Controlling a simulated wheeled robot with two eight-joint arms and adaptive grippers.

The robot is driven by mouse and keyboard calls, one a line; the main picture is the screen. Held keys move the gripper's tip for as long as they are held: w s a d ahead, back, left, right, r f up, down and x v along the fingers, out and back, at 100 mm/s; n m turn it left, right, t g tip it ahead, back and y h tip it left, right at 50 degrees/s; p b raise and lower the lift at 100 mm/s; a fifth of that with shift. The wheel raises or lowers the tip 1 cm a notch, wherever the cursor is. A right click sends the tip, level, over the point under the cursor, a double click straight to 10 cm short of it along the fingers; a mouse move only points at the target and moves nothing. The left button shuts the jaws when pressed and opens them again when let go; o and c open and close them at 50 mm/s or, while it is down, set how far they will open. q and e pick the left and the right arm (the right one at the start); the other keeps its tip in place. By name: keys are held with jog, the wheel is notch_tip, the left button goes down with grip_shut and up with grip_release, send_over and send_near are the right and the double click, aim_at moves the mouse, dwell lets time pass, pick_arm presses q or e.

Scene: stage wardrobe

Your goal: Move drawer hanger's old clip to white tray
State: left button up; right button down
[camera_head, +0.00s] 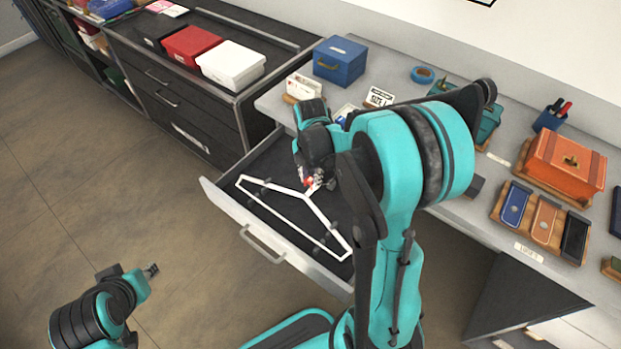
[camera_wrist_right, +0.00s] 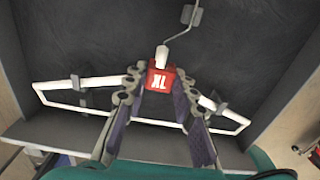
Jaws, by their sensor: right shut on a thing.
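A white hanger (camera_head: 322,215) lies in the open drawer (camera_head: 238,212). A red clip marked XL (camera_wrist_right: 160,80) sits at the hanger's neck in the right wrist view. My right gripper (camera_head: 314,182) reaches down into the drawer and is shut on this clip; its fingers (camera_wrist_right: 160,88) stand on both sides of it. The hanger also shows in the right wrist view (camera_wrist_right: 60,98), behind the fingers. My left gripper (camera_head: 150,271) is at the lower left, away from the drawer, and its jaws are too small to read.
A white box (camera_head: 231,62) and a red box (camera_head: 191,43) stand on the dark cabinet. A blue box (camera_head: 340,60) and an orange box (camera_head: 566,160) stand on the grey counter. Small blue, orange and black trays (camera_head: 545,220) lie at its right. My right arm hides the counter's middle.

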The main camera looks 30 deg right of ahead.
aim_at(311, 180)
jog(key=shift+r+p, duration=1.7)
jog(key=shift+r, duration=0.75)
